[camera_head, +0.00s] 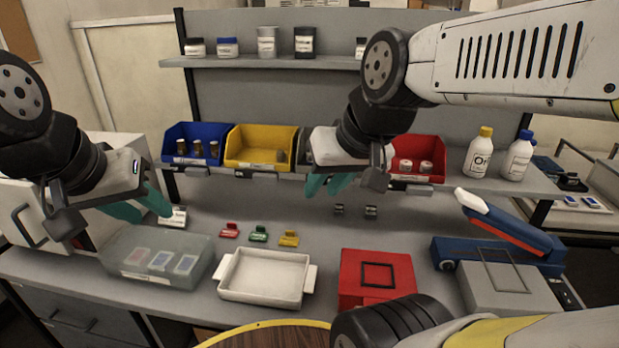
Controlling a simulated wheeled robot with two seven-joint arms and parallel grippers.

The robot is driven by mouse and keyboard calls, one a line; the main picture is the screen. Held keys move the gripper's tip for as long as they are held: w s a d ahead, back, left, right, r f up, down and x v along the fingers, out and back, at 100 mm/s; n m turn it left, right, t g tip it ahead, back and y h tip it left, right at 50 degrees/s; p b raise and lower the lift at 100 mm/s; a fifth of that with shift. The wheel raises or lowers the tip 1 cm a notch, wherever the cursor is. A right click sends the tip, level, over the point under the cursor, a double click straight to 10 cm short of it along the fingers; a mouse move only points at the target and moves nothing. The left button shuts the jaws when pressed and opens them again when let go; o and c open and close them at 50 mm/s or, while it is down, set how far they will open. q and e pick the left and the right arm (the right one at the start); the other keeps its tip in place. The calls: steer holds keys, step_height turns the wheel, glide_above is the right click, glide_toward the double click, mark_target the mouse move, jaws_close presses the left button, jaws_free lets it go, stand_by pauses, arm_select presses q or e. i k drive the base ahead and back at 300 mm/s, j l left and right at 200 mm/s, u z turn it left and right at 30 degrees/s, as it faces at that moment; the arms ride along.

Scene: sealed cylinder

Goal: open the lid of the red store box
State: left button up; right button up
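The red store box (351,289) stands on the bench right of centre, its red lid on top with a dark square handle (377,275). The lid looks closed; part of the box's front is hidden by my arm. My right gripper (328,184) hangs above the bench, behind and to the left of the box, with its teal fingers apart and nothing seen between them. My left gripper (138,208) is far to the left, above the translucent box, with its teal fingers apart and empty. Neither gripper touches the red box.
A white tray (262,300) stands left of the red box, and a translucent box (122,250) further left. A grey box (510,302) and a blue-red device (505,228) stand to the right. Small coloured clips (258,234) lie behind the tray. Bins (258,140) line the shelf.

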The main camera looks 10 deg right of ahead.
mark_target(349, 280)
steer(key=z, duration=1.4)
steer(key=k+l, duration=0.15)
steer(key=k, duration=1.05)
